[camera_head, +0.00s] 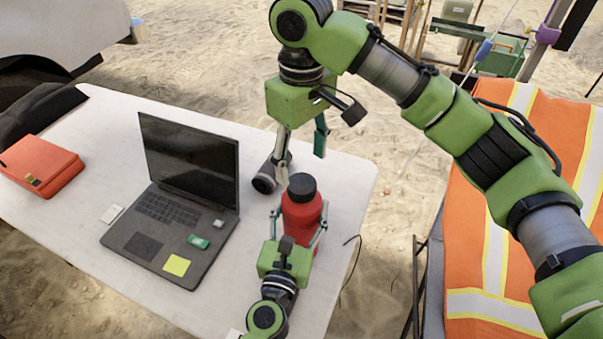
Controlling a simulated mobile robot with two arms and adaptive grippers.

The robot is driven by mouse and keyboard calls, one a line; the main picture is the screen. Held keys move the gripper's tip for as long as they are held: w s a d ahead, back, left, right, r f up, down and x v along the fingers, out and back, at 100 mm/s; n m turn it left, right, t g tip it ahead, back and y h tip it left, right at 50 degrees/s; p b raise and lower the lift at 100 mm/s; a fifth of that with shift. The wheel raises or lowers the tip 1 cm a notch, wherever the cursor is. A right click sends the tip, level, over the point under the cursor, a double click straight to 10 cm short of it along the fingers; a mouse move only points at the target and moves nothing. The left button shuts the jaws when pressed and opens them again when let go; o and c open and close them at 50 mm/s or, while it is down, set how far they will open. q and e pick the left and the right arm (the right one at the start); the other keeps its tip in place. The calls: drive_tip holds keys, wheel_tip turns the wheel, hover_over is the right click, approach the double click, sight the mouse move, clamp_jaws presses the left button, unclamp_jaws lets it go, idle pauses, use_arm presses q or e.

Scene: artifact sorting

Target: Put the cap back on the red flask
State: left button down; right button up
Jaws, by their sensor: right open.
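The red flask (300,214) stands upright near the right end of the white table. A black cap (302,187) sits on its top; I cannot tell whether it is fully tightened. My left gripper (299,222) comes in from the front edge with one finger on each side of the flask's body and appears closed on it. My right gripper (301,155) is open and empty, pointing down above and slightly behind the cap, apart from it.
A black flashlight (265,182) lies just left behind the flask. An open laptop (188,185) with small items on it stands to the left. A red case (40,165) lies at the far left. The white table (345,180) is bare right of the flask. An orange vest (520,250) lies at right.

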wheel_tip(320, 180, up, 6)
drive_tip(key=shift+f, duration=0.1)
use_arm(q)
drive_tip(key=c, duration=0.6)
unclamp_jaws()
drive_tip(key=shift+c, duration=0.2)
drive_tip(key=shift+s, duration=0.15)
drive_tip(key=v, duration=1.1)
drive_tip(key=shift+s, duration=0.4)
drive_tip(key=shift+f, duration=0.1)
